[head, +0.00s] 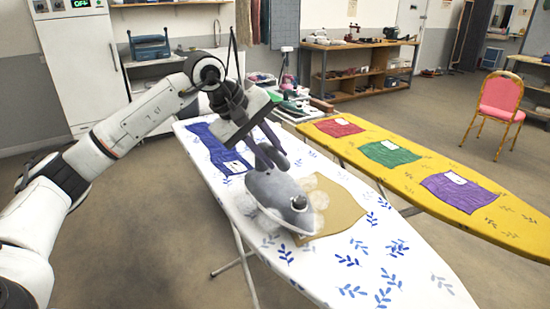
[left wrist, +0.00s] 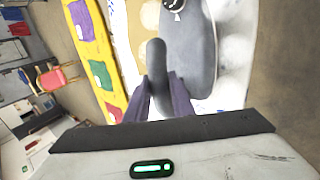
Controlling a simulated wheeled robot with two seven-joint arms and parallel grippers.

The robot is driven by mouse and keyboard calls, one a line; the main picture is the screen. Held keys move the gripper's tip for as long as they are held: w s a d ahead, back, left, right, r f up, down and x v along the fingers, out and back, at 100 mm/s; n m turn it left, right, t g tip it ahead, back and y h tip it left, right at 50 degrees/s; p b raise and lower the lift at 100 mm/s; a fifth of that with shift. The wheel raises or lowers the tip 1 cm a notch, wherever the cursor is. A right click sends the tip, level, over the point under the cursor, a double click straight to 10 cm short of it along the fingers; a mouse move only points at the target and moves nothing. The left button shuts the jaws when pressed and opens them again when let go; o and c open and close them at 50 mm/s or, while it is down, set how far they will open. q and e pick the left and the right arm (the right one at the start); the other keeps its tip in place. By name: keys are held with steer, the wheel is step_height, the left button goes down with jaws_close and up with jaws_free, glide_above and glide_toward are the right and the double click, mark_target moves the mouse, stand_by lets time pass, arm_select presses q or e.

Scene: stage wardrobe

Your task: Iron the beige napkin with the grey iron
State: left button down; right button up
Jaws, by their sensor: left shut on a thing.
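The grey iron (head: 280,196) is on the beige napkin (head: 338,204), over its left part, with white steam puffs around it. The napkin lies on the white ironing board with blue leaf patterns (head: 335,262). My left gripper (head: 270,158) is shut on the iron's handle at its rear. In the left wrist view the iron (left wrist: 190,50) points away from me, and the left gripper (left wrist: 162,92) has its fingers on either side of the handle. The iron hides part of the napkin. My right gripper is not in view.
A blue cloth (head: 215,146) lies at the far end of the white board. A yellow ironing board (head: 400,182) beside it holds red, green and purple cloths. A pink chair (head: 500,95) stands at the right. Floor is free at the left front.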

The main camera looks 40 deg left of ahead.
arm_select(q)
step_height(320, 180, up, 2)
steer(key=shift+r+p, duration=0.2)
steer(key=shift+p, duration=0.45)
steer(key=shift+r+p, duration=1.5)
steer(key=shift+r, duration=0.5)
